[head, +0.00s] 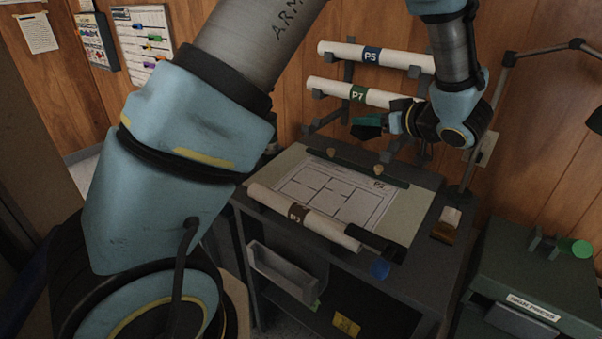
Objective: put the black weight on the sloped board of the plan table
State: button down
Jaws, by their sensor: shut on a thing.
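My gripper (378,123) is at the upper right of the head view, above the back of the plan table. It is shut on a small dark object, which looks like the black weight (366,132). The weight hangs in the air in front of the wall rack, apart from the board. The sloped board (408,208) of the plan table (437,270) is pale green and bears a plan sheet (338,192). A dark bar (345,166) with two tan knobs crosses its upper edge. The fingers are small and partly hidden.
A rolled plan P3 (290,212) lies along the board's front edge, with a black piece (375,241) at its right end. Rolls P5 (395,59) and P7 (335,90) sit on the wall rack. A lamp arm (505,90) stands right.

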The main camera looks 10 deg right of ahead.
aim_at(365, 128)
jog(key=shift+w+f+b, duration=0.5)
jog(key=shift+w+f, duration=0.05)
jog(key=shift+w, duration=0.25)
jog(key=shift+s+f, duration=0.15)
jog(key=shift+s, duration=0.2)
jog(key=shift+w+f+b, duration=0.15)
jog(key=shift+f+b, duration=0.65)
jog(key=shift+b, duration=0.2)
notch_tip(365, 128, down, 14)
jog(key=b, duration=1)
jog(key=shift+r+b, duration=0.1)
jog(key=shift+b, duration=0.3)
jog(key=w+a+p, duration=0.2)
jog(key=w+a, duration=0.3)
jog(key=w, duration=0.1)
jog(key=w+a+p, duration=0.2)
jog(key=w+a, duration=0.4)
jog(key=shift+a+p, duration=0.2)
jog(key=shift+p, duration=0.15)
jog(key=shift+w+a+f+p, duration=0.35)
jog(key=shift+w+a+p, duration=0.05)
jog(key=shift+w+a, duration=0.15)
notch_tip(365, 128, down, 2)
jog(key=shift+d+f+p, duration=0.1)
jog(key=shift+p, duration=0.3)
jog(key=shift+f, duration=0.35)
